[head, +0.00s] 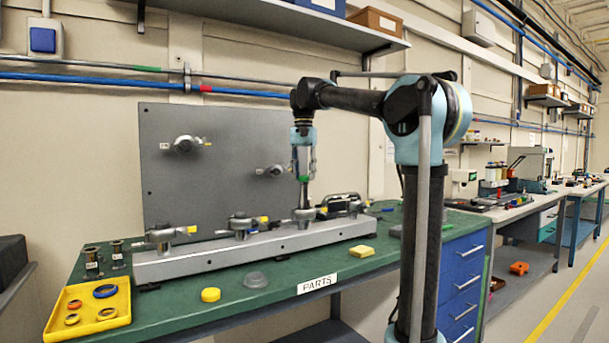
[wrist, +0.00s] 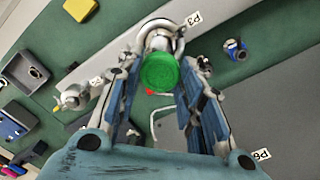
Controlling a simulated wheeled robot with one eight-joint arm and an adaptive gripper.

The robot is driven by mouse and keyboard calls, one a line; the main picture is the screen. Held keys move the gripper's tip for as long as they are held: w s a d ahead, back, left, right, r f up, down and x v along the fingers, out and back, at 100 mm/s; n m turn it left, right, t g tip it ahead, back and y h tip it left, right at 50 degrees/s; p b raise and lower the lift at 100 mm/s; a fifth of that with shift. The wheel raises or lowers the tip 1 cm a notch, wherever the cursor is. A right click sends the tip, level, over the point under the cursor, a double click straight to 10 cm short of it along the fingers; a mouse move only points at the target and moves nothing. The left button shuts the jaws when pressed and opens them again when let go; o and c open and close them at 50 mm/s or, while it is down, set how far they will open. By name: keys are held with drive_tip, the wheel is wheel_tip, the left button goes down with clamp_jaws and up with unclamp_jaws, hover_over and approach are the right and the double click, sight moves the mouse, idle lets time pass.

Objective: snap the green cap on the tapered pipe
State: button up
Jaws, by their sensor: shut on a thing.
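The green cap (wrist: 160,70) is a round, ridged disc in the wrist view, seen from above between the two fingers of my gripper (wrist: 160,58). My gripper is shut on it. A silvery pipe end (wrist: 160,42) shows just beyond the cap, inside a curved metal clamp. In the head view my gripper (head: 304,176) points straight down above the third fitting (head: 305,214) on the grey rail, with a dark upright length between them. The cap is mostly hidden there by the fingers. I cannot tell whether the cap touches the pipe or is seated on it.
The grey rail (head: 190,260) carries several valve fittings along the green bench. A grey panel (head: 215,165) with two fittings stands behind. A yellow tray (head: 75,325) with rings, a yellow disc (head: 210,295), a grey dome (head: 255,280) and a yellow block (head: 361,251) lie in front.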

drive_tip(key=shift+f, duration=0.2)
drive_tip(key=o, duration=0.8)
wheel_tip(320, 180, up, 12)
drive_tip(key=s+d+f+n+t, duration=0.1)
drive_tip(key=s+d+f, duration=0.6)
drive_tip(key=f, duration=0.4)
drive_tip(key=s+d+f, duration=0.7)
drive_tip(key=d+f, duration=0.1)
drive_tip(key=f, duration=0.3)
drive_tip(key=s+d+f, duration=0.2)
drive_tip(key=s+f, duration=0.4)
drive_tip(key=f, duration=0.4)
drive_tip(key=s+d+f+n, duration=0.1)
drive_tip(key=s+f, duration=0.4)
drive_tip(key=f, duration=0.5)
drive_tip(key=s+d+f+t, duration=0.1)
drive_tip(key=s+d+f, duration=0.2)
drive_tip(key=s+f, duration=0.3)
wheel_tip(320, 180, down, 4)
drive_tip(key=shift+s+d+f, duration=0.2)
drive_tip(key=shift+s+d, duration=0.15)
